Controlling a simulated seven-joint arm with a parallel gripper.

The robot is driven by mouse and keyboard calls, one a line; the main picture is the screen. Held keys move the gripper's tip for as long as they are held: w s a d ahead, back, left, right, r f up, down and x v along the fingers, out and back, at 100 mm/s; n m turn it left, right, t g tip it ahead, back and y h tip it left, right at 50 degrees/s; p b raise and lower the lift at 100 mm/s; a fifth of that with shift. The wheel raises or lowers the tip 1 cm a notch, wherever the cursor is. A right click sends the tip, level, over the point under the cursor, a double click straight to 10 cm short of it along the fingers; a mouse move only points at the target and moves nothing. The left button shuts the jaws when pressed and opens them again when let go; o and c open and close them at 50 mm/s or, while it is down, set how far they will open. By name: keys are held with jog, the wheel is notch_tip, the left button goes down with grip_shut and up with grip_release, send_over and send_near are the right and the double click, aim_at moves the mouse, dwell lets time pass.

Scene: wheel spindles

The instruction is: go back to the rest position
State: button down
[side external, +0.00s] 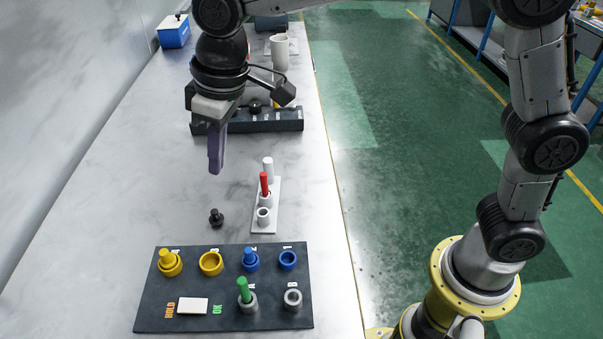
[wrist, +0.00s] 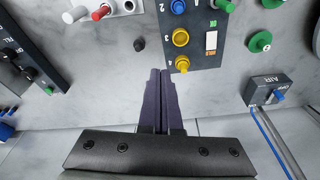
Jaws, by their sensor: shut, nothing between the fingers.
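My gripper (side external: 215,170) hangs above the grey-white bench, fingers pointing down. In the wrist view its two dark purple fingers (wrist: 160,74) lie together with nothing between them. The gripper is apart from everything on the bench. A small black knobbed piece (side external: 216,217) stands on the bench just in front of the fingers; it also shows in the wrist view (wrist: 139,44).
A dark board (side external: 230,321) at the front has yellow, blue and grey sockets, some with pegs. A white rack (side external: 273,218) with white and red pegs stands right. Behind are a dark rail (side external: 280,121), white mug (side external: 280,52) and blue box (side external: 173,36). The bench's left side is clear.

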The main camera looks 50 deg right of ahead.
jog(key=s+d+r+m+t, duration=0.2)
jog(key=s+d+r, duration=0.25)
jog(key=d, duration=0.55)
jog(key=s+d+r+m+t, duration=0.1)
jog(key=s+d+r+m, duration=0.15)
jog(key=s+d, duration=0.55)
jog(key=s+d+f+m+h, duration=0.1)
jog(key=s+d+f, duration=0.6)
jog(key=s, duration=0.3)
jog(key=shift+f+t, duration=0.3)
jog(key=shift+f, duration=0.35)
